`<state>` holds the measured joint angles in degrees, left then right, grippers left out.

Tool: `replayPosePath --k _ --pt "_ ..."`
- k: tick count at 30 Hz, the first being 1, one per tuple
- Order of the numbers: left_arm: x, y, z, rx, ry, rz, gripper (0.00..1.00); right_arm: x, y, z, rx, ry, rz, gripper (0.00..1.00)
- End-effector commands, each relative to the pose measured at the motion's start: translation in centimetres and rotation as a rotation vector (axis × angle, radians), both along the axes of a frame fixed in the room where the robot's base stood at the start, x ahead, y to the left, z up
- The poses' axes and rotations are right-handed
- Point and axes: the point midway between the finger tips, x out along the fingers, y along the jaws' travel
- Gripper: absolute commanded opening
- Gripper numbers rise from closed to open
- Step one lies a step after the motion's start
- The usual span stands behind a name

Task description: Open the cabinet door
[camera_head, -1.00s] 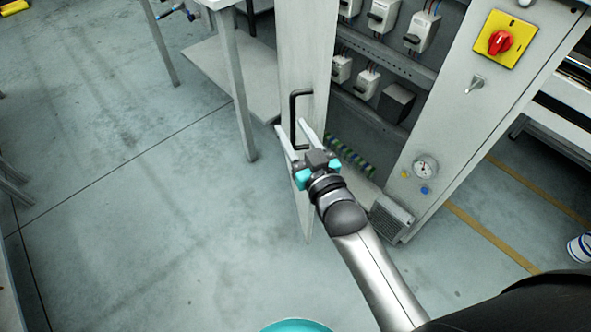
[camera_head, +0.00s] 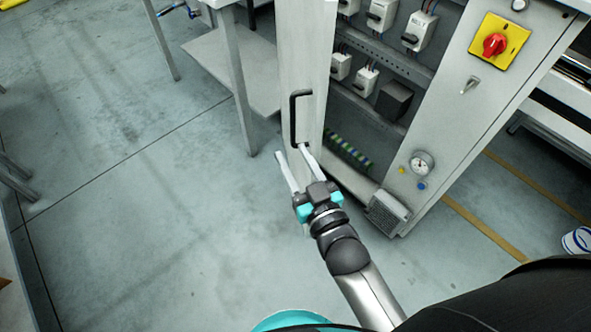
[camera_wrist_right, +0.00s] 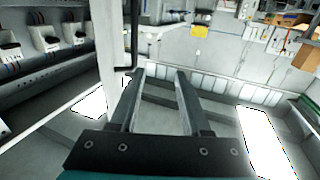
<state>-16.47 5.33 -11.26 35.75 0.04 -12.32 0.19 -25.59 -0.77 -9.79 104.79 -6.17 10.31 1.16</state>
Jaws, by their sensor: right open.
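The cabinet door (camera_head: 304,60) stands open, swung out to the left of the cabinet (camera_head: 440,150), whose inside shows. Its black bar handle (camera_head: 294,118) is on the door face. My right gripper (camera_head: 293,152) is open and empty, just below and in front of the handle, with its fingers pointing up toward the door. In the right wrist view the open fingers (camera_wrist_right: 160,75) have nothing between them. The handle (camera_wrist_right: 133,40) is to the left of the fingers there, beside the left fingertip. My left gripper is not in view.
The cabinet holds several white electrical devices (camera_head: 382,15) on rails. A red switch on a yellow plate (camera_head: 499,46) and a gauge (camera_head: 422,162) are on its front. A grey table (camera_head: 232,70) stands left of the door.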

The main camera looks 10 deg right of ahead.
Motion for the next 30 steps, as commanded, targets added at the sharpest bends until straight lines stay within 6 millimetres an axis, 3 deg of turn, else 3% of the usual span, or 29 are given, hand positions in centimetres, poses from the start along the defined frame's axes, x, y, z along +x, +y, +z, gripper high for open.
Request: replayPosePath --k 15,30 --pt "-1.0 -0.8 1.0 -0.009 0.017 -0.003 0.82 -3.3 0.7 0.1 -0.001 0.0 0.0 0.47" --pt "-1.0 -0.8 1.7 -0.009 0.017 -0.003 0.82 -3.4 0.7 0.2 0.0 0.0 0.0 0.47"
